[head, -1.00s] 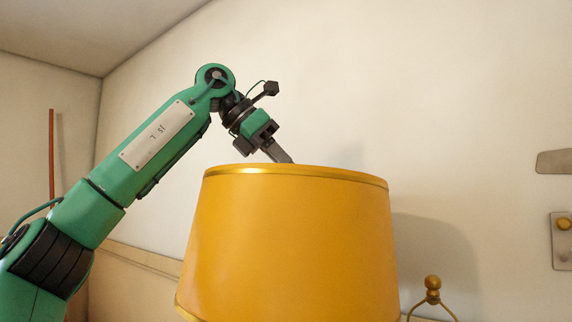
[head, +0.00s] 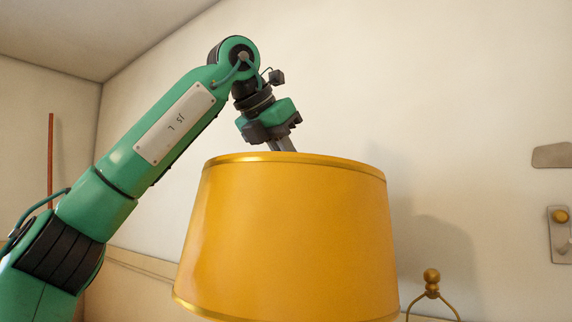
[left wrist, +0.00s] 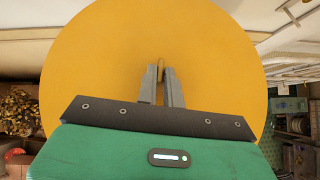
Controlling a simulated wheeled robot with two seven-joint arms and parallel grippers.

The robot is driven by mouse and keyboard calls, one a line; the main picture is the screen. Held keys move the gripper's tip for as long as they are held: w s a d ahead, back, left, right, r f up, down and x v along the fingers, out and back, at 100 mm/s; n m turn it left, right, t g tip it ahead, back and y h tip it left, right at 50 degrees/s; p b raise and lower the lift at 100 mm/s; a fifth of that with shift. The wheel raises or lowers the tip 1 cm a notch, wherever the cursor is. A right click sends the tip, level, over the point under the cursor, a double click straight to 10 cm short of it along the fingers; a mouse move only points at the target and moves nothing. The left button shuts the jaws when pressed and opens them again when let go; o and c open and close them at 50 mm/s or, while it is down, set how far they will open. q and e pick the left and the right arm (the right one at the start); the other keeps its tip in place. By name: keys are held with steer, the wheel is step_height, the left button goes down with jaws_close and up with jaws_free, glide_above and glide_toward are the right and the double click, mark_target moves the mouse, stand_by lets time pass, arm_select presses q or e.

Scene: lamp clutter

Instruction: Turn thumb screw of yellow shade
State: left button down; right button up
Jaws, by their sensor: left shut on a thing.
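The yellow shade (head: 285,235) fills the lower middle of the head view, its gold top rim slightly slanted. The left wrist view looks down on its round yellow top (left wrist: 95,75). My left gripper (head: 284,147) points down at the top of the shade, and the rim hides its fingertips in the head view. In the left wrist view the two grey fingers are closed on a small, thin gold piece, which looks like the thumb screw (left wrist: 161,66), near the middle of the shade. Most of the screw is hidden between the fingers. My right gripper is not in view.
A small gold finial on a curved wire frame (head: 432,277) stands right of the shade. A plate with a gold knob (head: 560,234) is on the wall at the far right.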

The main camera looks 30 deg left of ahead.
arm_select(q)
steer(key=shift+d+n+y, duration=0.2)
steer(key=shift+n+y, duration=0.8)
steer(key=shift+n, duration=0.1)
steer(key=c, duration=1.5)
jaws_free()
steer(key=shift+c, duration=0.2)
steer(key=shift+b, duration=0.3)
steer(key=shift+s+r, duration=0.3)
steer(key=b+v, duration=0.1)
steer(key=v, duration=1.2)
steer(key=shift+d+b, duration=0.15)
steer(key=shift+b, duration=0.2)
